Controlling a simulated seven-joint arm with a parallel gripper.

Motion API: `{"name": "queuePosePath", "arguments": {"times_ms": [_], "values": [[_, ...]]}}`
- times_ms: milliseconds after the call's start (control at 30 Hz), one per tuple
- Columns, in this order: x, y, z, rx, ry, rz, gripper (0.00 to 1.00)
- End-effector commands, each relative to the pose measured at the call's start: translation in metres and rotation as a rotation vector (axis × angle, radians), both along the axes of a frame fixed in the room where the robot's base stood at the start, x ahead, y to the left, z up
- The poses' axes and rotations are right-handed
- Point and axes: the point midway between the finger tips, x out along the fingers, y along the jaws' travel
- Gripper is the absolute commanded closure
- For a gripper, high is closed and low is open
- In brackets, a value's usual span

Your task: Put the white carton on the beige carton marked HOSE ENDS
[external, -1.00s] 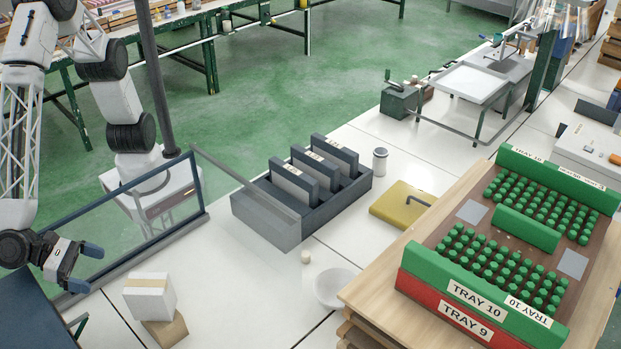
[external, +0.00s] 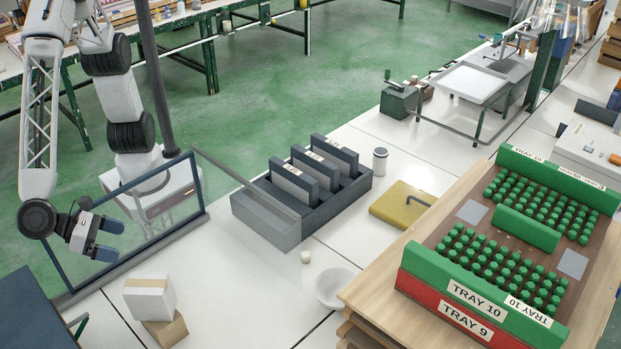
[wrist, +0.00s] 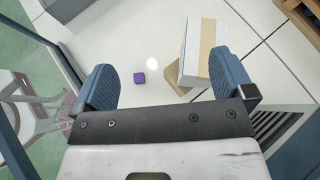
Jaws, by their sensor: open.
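The white carton (external: 147,300), with a tan tape strip, sits on a beige carton (external: 170,331) at the lower left of the external view. The white one looks turned and offset, leaving part of the beige top and side bare. In the wrist view the white carton (wrist: 192,52) is right of centre, with a corner of the beige carton (wrist: 176,78) showing beside it. No HOSE ENDS lettering is readable. My gripper (external: 112,240) is open and empty, above and to the left of the cartons, apart from both.
A glass-panelled dark frame (external: 128,262) stands beside my gripper. A white bowl (external: 335,289), a dark rack (external: 268,207) and green trays (external: 478,303) stand to the right. White surface between cartons and bowl is clear.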

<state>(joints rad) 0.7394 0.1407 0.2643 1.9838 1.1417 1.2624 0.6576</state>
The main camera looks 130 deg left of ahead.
Motion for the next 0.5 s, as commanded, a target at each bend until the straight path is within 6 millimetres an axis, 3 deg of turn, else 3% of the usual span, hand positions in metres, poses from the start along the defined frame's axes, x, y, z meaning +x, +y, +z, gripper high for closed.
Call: {"name": "queuePosePath", "arguments": {"times_ms": [33, 200, 500], "values": [[-0.003, 0.019, 0.009, -0.038, -0.008, 0.045, 0.00], [-0.020, 0.077, 0.029, -0.175, -0.033, 0.207, 0.00], [-0.064, 0.166, 0.058, -0.412, -0.096, 0.497, 0.00]]}}
